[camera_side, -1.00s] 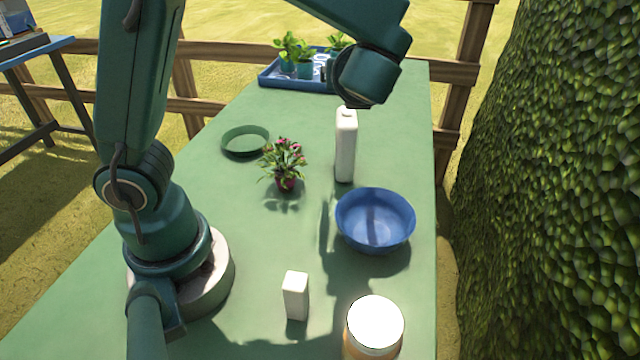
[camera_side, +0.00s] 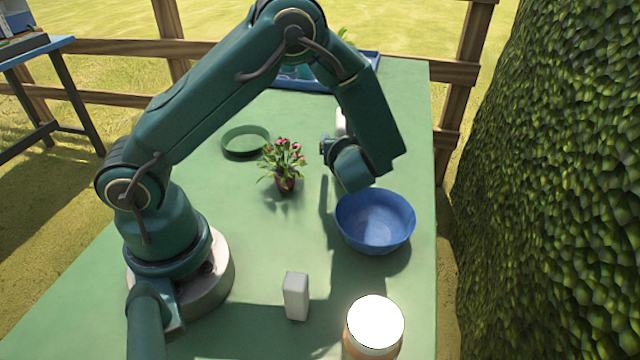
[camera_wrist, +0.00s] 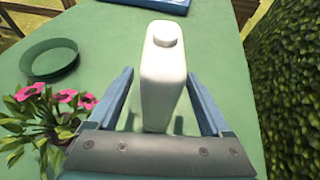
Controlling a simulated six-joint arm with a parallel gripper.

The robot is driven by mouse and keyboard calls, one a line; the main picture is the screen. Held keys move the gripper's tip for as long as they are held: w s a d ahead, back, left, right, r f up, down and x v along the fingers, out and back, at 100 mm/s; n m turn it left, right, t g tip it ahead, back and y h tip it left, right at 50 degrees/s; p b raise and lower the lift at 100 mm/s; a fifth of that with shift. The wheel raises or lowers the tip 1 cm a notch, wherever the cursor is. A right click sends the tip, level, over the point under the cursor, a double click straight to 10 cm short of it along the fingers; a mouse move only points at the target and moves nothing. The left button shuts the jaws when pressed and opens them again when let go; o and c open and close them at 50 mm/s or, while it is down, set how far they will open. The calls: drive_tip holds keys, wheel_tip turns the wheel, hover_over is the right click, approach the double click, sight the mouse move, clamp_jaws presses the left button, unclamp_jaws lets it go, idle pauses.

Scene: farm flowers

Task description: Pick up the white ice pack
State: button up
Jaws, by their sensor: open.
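The white ice pack (camera_wrist: 163,85), a tall flat white block with a round cap, stands upright in the wrist view. It is between the two fingers of my gripper (camera_wrist: 160,76), with a gap on each side. My gripper is open and holds nothing. In the side view my arm hides most of the ice pack, and only a strip of it (camera_side: 341,123) shows behind my gripper (camera_side: 328,148). The contact of its base with the table is partly hidden.
A potted pink flower (camera_side: 284,160) and a green dish (camera_side: 246,140) are to the left. A small white block (camera_side: 296,296) and a white-lidded jar (camera_side: 374,325) stand in front. A blue tray (camera_side: 372,66) is behind.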

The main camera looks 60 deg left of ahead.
drive_tip(key=shift+w+a+f, duration=0.25)
drive_tip(key=shift+w+a, duration=0.05)
drive_tip(key=shift+a, duration=0.25)
drive_tip(key=shift+c, duration=0.3)
clamp_jaws()
drive_tip(key=shift+r, duration=0.2)
